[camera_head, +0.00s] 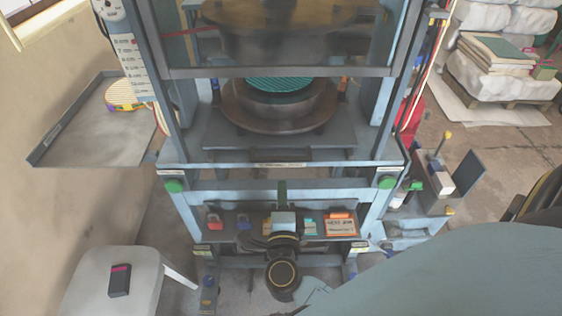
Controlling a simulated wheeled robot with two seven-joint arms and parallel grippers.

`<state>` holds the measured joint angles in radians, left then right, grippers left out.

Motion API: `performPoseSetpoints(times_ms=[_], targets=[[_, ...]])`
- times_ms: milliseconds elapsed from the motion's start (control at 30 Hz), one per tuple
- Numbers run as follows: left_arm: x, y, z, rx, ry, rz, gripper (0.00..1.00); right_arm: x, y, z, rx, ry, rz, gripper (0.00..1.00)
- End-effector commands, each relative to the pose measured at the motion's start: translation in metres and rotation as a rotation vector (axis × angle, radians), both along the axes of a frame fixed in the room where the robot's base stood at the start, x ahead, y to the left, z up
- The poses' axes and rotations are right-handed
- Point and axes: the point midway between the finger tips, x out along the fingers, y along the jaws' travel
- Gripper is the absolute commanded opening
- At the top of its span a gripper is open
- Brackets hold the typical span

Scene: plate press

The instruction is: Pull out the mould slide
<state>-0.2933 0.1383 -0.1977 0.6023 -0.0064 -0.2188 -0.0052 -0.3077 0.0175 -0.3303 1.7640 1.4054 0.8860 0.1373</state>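The mould slide (225,139) is a flat grey plate in the press opening, behind the front crossbar. A round dark mould with a brown rim (245,118) and a teal ribbed top sits on it. A dark handle-like bar (283,155) shows at the slide's front middle. My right gripper (282,188) points up the picture, just below the front crossbar and the bar. Its narrow dark finger end appears apart from the bar; whether it is open or shut is unclear. My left gripper is not in view.
The blue press frame (175,150) has uprights on both sides and green buttons (174,186) on the front. A lower shelf holds a red padlock (213,221) and an orange box (340,224). A grey side tray (85,145) and white stool (110,275) stand left.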

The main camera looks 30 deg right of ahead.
Motion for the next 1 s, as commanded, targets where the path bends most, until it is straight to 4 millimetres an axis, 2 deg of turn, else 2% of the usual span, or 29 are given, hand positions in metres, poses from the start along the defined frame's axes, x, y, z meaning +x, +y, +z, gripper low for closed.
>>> performPoseSetpoints(times_ms=[300, 500, 700, 1000], targets=[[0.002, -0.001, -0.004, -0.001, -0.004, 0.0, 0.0, 0.059, -0.036, 0.001, -0.007, -0.003, 0.002, 0.22], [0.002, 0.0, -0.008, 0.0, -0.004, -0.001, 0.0, 0.086, -0.053, 0.0, -0.007, -0.002, 0.002, 0.22], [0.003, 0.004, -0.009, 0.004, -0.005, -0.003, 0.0, 0.098, -0.06, 0.0, -0.006, 0.0, 0.003, 0.22], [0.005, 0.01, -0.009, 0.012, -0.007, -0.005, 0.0, 0.099, -0.061, 0.0, -0.005, 0.001, 0.003, 0.2]])
